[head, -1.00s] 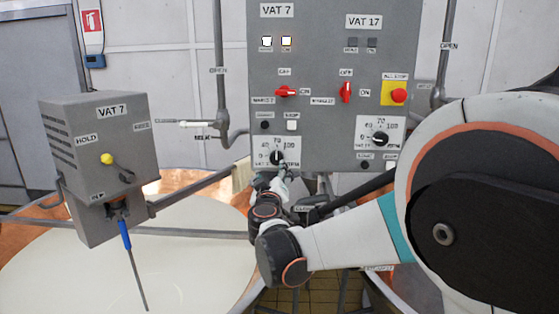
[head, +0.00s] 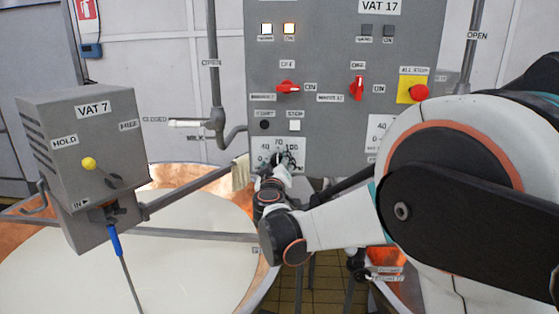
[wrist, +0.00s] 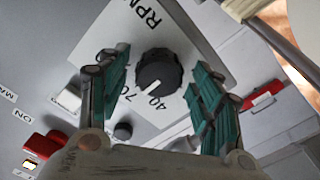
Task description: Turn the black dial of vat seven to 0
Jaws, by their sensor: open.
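The black dial (wrist: 160,73) of vat seven sits on a white scale plate, which also shows in the head view (head: 260,146). In the wrist view its white pointer mark faces the printed 40 side of the scale. My gripper (wrist: 155,74) is open, with one green-padded finger on each side of the dial. Whether the pads touch the dial is unclear, but gaps show beside it. In the head view my gripper (head: 280,160) covers the dial and the lower part of its plate.
The grey control panel (head: 335,60) carries red switches (head: 288,88), start and stop buttons (head: 295,126) and a red all-stop button (head: 419,93). A grey VAT 7 box (head: 85,140) stands left over the vat (head: 150,245). A pipe (head: 212,60) runs beside the panel.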

